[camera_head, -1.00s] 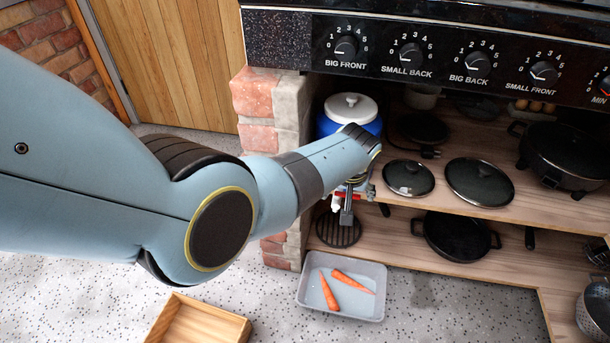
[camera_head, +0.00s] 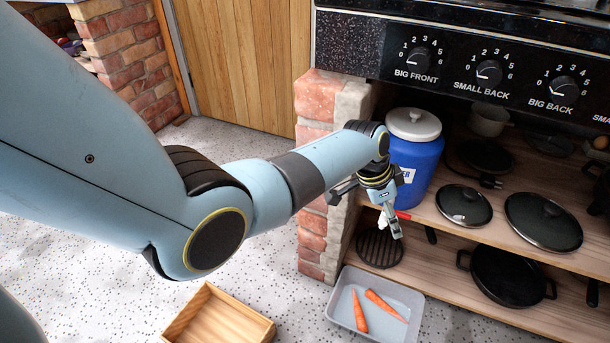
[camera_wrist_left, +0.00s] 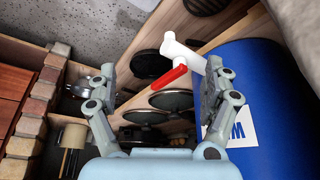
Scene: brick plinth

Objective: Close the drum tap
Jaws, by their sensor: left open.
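The blue drum (camera_head: 424,160) with a white lid stands upright on the upper shelf beside the brick pillar. It also fills the right of the left wrist view (camera_wrist_left: 262,95). Its white tap (camera_wrist_left: 182,54) has a red lever (camera_wrist_left: 168,78) that slants down to the left in that view. In the head view the red lever (camera_head: 403,215) is mostly hidden by my left gripper (camera_head: 391,218). The left gripper (camera_wrist_left: 138,62) is open, with the lever appearing between its fingers, nearer the right one. I cannot tell whether they touch. My right gripper is in neither view.
The brick pillar (camera_head: 318,110) stands close left of the drum. Lidded pans (camera_head: 543,222) are on the upper shelf, and a black pan (camera_head: 507,275) is below. A round black rack (camera_head: 379,249) lies under the tap. A grey tray (camera_head: 417,308) with carrots and a wooden box (camera_head: 222,318) are in front.

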